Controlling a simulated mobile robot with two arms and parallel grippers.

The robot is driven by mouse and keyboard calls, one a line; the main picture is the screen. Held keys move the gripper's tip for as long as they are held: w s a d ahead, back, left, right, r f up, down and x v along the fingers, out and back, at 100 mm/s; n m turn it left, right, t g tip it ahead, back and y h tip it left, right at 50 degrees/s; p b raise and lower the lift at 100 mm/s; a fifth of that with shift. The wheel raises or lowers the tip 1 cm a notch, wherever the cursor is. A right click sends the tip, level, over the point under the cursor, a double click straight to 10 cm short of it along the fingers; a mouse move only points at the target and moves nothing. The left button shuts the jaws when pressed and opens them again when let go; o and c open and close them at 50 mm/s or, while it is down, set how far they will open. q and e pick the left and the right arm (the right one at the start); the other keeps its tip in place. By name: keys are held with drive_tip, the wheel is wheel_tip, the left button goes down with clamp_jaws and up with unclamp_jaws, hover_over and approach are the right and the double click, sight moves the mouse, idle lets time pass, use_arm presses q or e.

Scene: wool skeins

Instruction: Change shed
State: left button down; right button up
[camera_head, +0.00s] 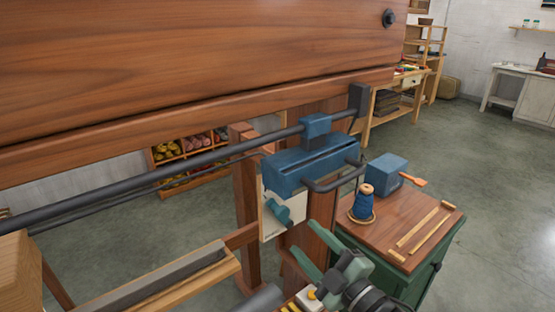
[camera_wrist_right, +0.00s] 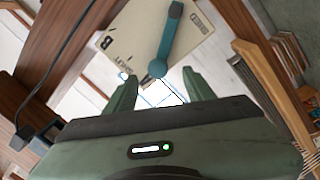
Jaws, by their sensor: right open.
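The shed lever (camera_head: 278,211) is a short teal handle on a cream panel (camera_head: 268,227) fixed to the loom's wooden frame, below the blue carriage. My left gripper is out of view.
A blue carriage (camera_head: 300,166) with a dark looped handle hangs on a black rail just above the panel. A green cabinet with a wooden top (camera_head: 385,235) at right holds a blue yarn cone (camera_head: 363,204), a blue box (camera_head: 387,171) and wooden sticks. Open floor lies beyond.

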drive_tip(key=s+d+f+m+g+h, duration=0.3)
drive_tip(key=s+f+m, duration=0.15)
drive_tip(key=f, duration=0.25)
drive_tip(key=s+d+f+m+g+h, duration=0.25)
drive_tip(key=s+f+m+h, duration=0.2)
drive_tip(key=f, duration=0.35)
drive_tip(key=s+d+f+m+g+h, duration=0.1)
drive_tip(key=s+d+f+m+g, duration=0.25)
drive_tip(key=s, duration=0.55)
drive_tip(key=s+d+f+m+g+h, duration=0.1)
drive_tip(key=s+f+m+g, duration=0.25)
drive_tip(key=s+f, duration=0.35)
drive_tip(key=s+f+n+g, duration=0.1)
drive_tip(key=s+f, duration=0.1)
drive_tip(key=f, duration=1.1)
drive_tip(key=s+f+g, duration=0.1)
drive_tip(key=s+f, duration=0.1)
drive_tip(key=f, duration=1.1)
drive_tip(key=s+d+f+g, duration=0.1)
drive_tip(key=s+d+f, duration=0.2)
drive_tip(key=s+f, duration=1.1)
drive_tip(key=shift+s+f, duration=0.25)
drive_tip(key=shift+s, duration=0.65)
